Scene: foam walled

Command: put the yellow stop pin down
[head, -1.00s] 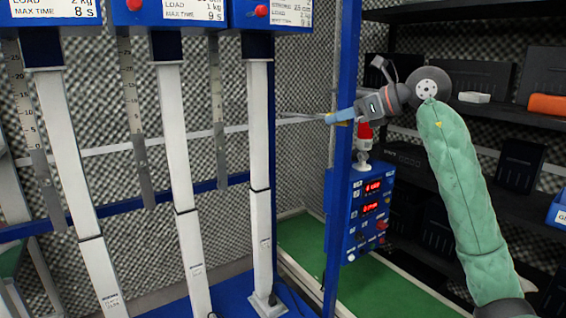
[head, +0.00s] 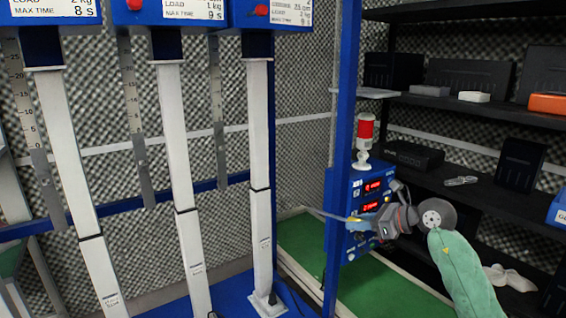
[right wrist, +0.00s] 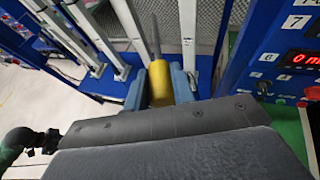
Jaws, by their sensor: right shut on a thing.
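The yellow stop pin (right wrist: 160,82) is held between the two blue-grey fingers of my right gripper (right wrist: 161,88) in the right wrist view. Its thin grey metal rod points away from the gripper. In the head view my right gripper (head: 366,225) is in front of the blue control box, with a bit of the pin's yellow handle showing and the rod (head: 328,214) reaching left. The pin is in the air, and I see no support touching it. My left gripper is not in the head view.
The blue control box (head: 374,185) with red displays stands close behind my right gripper. A red and white lamp (head: 365,140) sits on top of it. White columns (head: 180,140) stand at the left. Dark shelves (head: 455,107) fill the right. A green surface (head: 375,290) lies low down.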

